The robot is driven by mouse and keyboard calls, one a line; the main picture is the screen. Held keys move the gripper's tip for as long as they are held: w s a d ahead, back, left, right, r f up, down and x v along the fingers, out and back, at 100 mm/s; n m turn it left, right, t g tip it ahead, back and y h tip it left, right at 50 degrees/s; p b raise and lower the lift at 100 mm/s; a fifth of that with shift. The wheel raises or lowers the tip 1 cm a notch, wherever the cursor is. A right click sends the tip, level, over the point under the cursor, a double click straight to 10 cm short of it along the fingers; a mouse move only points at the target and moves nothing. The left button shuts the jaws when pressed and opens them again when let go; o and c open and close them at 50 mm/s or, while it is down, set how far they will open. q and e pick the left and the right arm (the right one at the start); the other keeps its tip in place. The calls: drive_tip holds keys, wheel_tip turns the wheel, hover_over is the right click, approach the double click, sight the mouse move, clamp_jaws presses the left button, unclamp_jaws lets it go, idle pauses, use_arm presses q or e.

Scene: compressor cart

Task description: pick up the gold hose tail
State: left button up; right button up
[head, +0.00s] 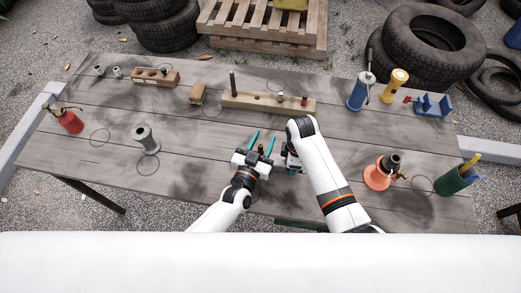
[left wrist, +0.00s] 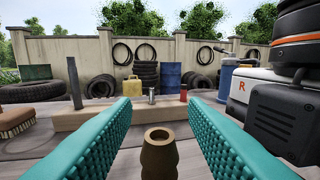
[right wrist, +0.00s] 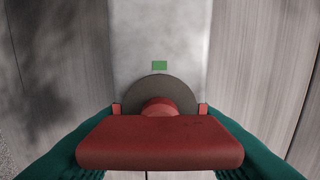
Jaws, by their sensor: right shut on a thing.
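The gold hose tail (left wrist: 160,157) stands upright in the left wrist view, between the two teal fingers of my left gripper (left wrist: 160,125). The fingers are apart, with a gap on each side of it. In the head view my left gripper (head: 261,147) is open low over the middle of the table, fingers pointing away from me. My right gripper (right wrist: 160,160) is shut on a red handle-like part (right wrist: 160,142) with a grey disc behind it. In the head view my right arm largely hides this gripper and what it holds.
A wooden block (head: 260,101) with several upright fittings lies just beyond the left gripper. A grey cylinder (head: 146,138) and red oil can (head: 70,122) stand left. A blue pump (head: 358,95) stands behind.

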use_arm(q)
clamp_jaws()
drive_tip(key=shift+r, duration=0.1)
wheel_tip(320, 180, up, 10)
idle(0.6)
use_arm(e)
drive_tip(key=o, duration=1.3)
drive_tip(key=shift+r, duration=0.15)
wheel_tip(320, 180, up, 12)
drive_tip(key=shift+f, duration=0.1)
